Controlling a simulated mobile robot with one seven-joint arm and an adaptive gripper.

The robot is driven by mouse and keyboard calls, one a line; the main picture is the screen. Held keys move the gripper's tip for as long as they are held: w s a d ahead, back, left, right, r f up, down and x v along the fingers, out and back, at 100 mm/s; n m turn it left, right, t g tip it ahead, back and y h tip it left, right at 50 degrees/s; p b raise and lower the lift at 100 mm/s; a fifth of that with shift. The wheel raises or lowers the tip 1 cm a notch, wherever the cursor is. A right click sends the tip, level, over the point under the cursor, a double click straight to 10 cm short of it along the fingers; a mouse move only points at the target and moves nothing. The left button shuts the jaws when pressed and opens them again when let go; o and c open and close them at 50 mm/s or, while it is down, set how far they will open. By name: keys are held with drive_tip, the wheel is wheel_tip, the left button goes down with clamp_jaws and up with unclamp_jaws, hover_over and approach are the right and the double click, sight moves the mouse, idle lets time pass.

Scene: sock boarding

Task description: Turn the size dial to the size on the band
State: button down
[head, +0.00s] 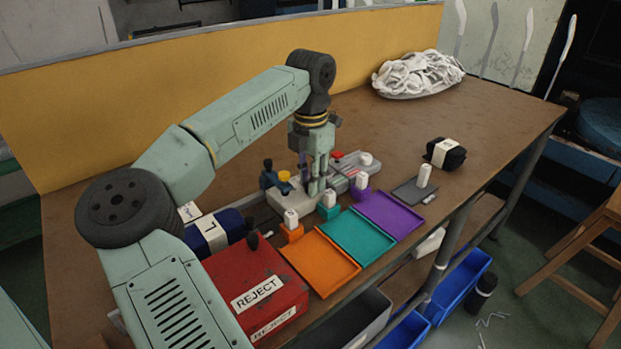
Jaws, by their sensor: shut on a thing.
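My gripper (317,184) points straight down onto the grey machine (291,203) in the middle of the table. Its fingers are closed on what appears to be the size dial, which they hide, so its setting cannot be read. The machine also carries a yellow button (284,176), a dark lever (268,165) and a red button (338,155). A dark blue sock bundle (236,223) lies left of the machine; its white band (212,232) bears a mark that looks like an L. A black bundle (452,157) with a white band (442,151) lies at the right.
Orange (322,262), teal (358,236) and purple (390,213) trays line the front edge, each with a white-topped post behind. A red REJECT box (250,272) stands front left. White socks (418,72) are heaped at the back right. The right side of the table is mostly clear.

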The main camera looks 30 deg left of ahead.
drive_tip(key=shift+r, duration=0.1)
drive_tip(key=c, duration=1.7)
unclamp_jaws()
drive_tip(key=shift+o, duration=0.2)
wheel_tip(320, 180, up, 12)
